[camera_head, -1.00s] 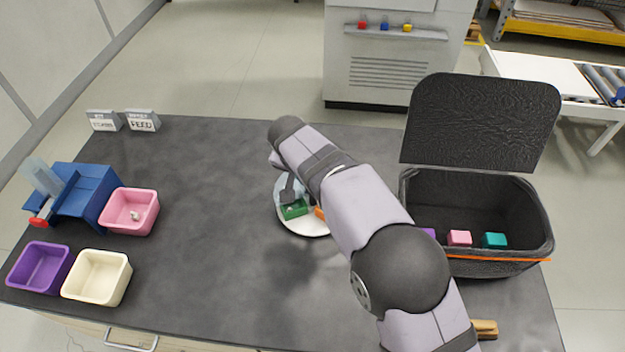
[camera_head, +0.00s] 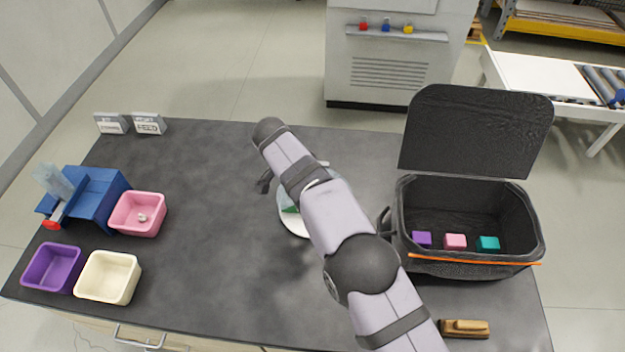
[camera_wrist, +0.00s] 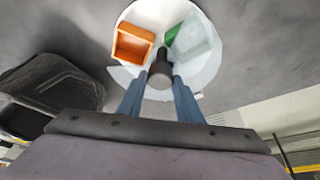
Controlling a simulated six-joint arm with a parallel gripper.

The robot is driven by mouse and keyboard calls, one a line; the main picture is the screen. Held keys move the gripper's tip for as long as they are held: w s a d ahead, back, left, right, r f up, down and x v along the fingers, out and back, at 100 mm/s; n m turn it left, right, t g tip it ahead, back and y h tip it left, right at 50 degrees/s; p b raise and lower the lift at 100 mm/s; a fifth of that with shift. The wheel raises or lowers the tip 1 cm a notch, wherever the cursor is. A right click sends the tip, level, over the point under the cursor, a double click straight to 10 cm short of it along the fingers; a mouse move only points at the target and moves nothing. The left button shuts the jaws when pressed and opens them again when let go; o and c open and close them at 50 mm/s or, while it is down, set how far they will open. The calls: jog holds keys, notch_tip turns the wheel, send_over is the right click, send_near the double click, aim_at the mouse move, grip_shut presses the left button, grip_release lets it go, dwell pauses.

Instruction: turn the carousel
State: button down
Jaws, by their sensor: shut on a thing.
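The carousel is a round white turntable (camera_head: 290,222) at the middle of the dark table, partly hidden by my arm. In the wrist view, its white disc (camera_wrist: 124,76) carries an orange open tray (camera_wrist: 132,44), a pale translucent tray (camera_wrist: 197,44) and a green piece (camera_wrist: 174,34) beside it. A dark upright knob (camera_wrist: 160,72) stands near the disc's edge. My gripper (camera_wrist: 159,80) has its blue fingers on either side of this knob and is shut on it. In the head view, the knob and finger contact are hidden.
A black open-lidded bin (camera_head: 470,268) with purple, pink and teal blocks stands right. A blue device (camera_head: 95,195), pink bin (camera_head: 138,222), purple bin (camera_head: 50,270) and cream bin (camera_head: 108,285) stand left. A wooden brush-like block (camera_head: 464,328) lies front right. The table's left-centre is clear.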

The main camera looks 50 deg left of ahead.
jog(key=shift+m+h+p, duration=0.3)
jog(key=shift+m+p, duration=0.5)
jog(key=shift+p, duration=0.35)
jog(key=c, duration=1.3)
grip_release()
jog(key=shift+s+a+r, duration=0.15)
jog(key=shift+s+r, duration=0.1)
jog(key=shift+r, duration=0.3)
jog(key=shift+p+v, duration=0.9)
jog(key=shift+v, duration=2.15)
